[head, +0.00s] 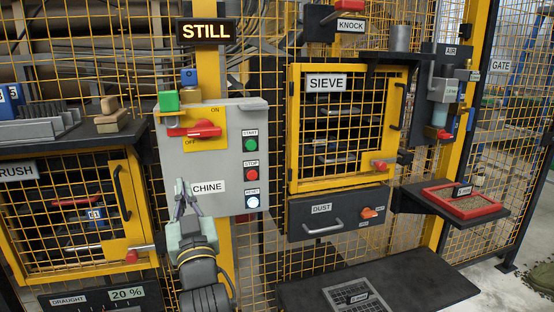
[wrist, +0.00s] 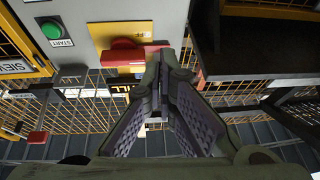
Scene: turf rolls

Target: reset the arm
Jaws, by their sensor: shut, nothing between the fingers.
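My gripper (head: 180,188) shows in the head view in front of the lower left of the grey machine control box (head: 228,150). Its fingers point up and look shut and empty. In the wrist view my gripper (wrist: 160,62) has its fingertips together, overlapping the red switch handle (wrist: 122,58) area. I cannot tell from this whether it touches anything. The box carries a red switch handle (head: 195,130) on a yellow plate, a green START button (head: 250,145), a red STOP button (head: 251,174) and a lit white-blue RESET button (head: 252,202).
A lit STILL sign (head: 206,31) hangs above. A SIEVE door (head: 350,125) and DUST drawer (head: 338,213) are at right, a CRUSH door (head: 75,215) at left. A shelf with a red tray (head: 462,203) juts out at right. A dark bench (head: 420,287) lies low in front.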

